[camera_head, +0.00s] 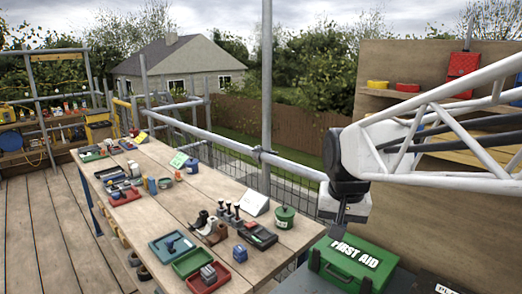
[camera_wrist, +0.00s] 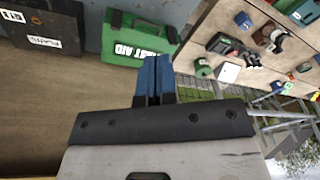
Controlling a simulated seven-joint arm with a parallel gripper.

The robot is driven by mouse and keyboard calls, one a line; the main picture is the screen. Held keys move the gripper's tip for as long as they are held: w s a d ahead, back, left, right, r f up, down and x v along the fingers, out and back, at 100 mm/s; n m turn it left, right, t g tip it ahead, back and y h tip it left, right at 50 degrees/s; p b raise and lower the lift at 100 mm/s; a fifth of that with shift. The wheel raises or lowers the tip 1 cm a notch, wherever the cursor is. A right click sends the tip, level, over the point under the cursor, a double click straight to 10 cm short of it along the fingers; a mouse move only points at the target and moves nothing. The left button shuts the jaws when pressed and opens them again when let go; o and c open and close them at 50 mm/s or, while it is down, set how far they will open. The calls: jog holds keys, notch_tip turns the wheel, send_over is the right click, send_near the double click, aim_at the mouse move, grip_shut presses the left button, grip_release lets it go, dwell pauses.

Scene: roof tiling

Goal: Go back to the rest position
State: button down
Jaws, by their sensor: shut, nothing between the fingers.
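My gripper (camera_wrist: 153,62) shows in the wrist view as two blue fingers side by side, shut with nothing between them. In the head view my arm reaches in from the right, and the gripper (camera_head: 341,220) hangs below its dark wrist joint, above the green first aid box (camera_head: 350,262). The fingertips are hard to make out there. In the wrist view the first aid box (camera_wrist: 130,40) lies beyond the fingertips. I cannot tell the exact gap between them.
A long wooden table (camera_head: 140,215) with trays, tools and a green pot (camera_head: 285,217) stands left of the gripper. A metal rail and post (camera_head: 266,100) rise behind it. A wooden panel with shelves (camera_head: 400,65) stands at the right.

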jog(key=s+d+f+n, duration=0.1)
jog(key=s+f, duration=0.1)
jog(key=s, duration=0.6)
jog(key=s+d+f+n, duration=0.1)
jog(key=s+f, duration=0.2)
jog(key=s, duration=0.5)
jog(key=shift+d+f+t, duration=0.15)
jog(key=shift+d+t, duration=0.05)
jog(key=shift+t, duration=0.1)
jog(key=c, duration=1.8)
grip_release()
